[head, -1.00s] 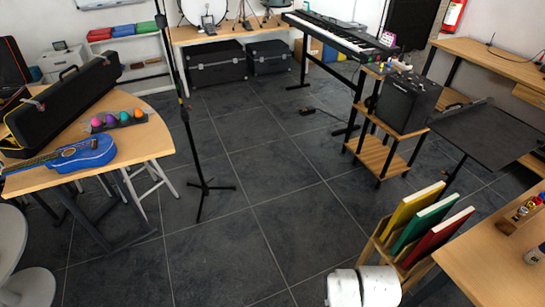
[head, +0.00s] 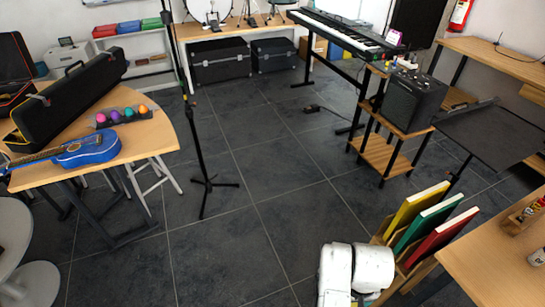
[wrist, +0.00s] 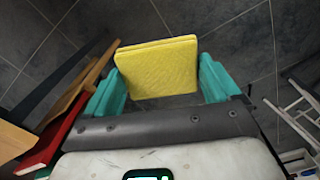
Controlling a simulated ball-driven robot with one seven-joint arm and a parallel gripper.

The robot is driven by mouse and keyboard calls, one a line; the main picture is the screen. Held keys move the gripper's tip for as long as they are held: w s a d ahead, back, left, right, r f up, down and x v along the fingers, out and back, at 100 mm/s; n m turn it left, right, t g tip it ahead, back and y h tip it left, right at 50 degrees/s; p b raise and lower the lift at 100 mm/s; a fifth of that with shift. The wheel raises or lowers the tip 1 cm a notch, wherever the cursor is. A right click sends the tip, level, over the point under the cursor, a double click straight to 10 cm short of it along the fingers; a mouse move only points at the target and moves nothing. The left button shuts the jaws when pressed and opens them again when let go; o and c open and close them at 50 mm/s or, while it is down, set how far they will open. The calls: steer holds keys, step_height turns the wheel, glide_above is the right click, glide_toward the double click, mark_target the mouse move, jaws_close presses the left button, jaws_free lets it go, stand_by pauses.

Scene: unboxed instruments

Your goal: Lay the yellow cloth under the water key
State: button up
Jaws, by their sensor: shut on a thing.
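The yellow cloth (wrist: 155,70) is a folded, square, textured pad. It sits between the two teal fingers of my gripper (wrist: 160,76) in the wrist view, and the gripper is shut on it. Dark floor tiles show behind the cloth, and no surface shows directly beneath it. My gripper and the cloth are not visible in the head view, where only white links of my arm show at the bottom. I see no water key, and no brass instrument that I can make out, in either view.
A rack with yellow, green and red books (head: 436,238) stands close to my arm. A wooden table (head: 510,255) is at the lower right, and a table with a blue guitar (head: 88,151) is at the left. A black stand (head: 207,183) stands on the mostly clear middle floor.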

steer(key=shift+w+d+r, duration=0.2)
steer(key=shift+w+r, duration=0.45)
steer(key=shift+w, duration=0.05)
steer(key=shift+w+d+r, duration=0.2)
steer(key=shift+w+r, duration=0.45)
steer(key=shift+d, duration=0.1)
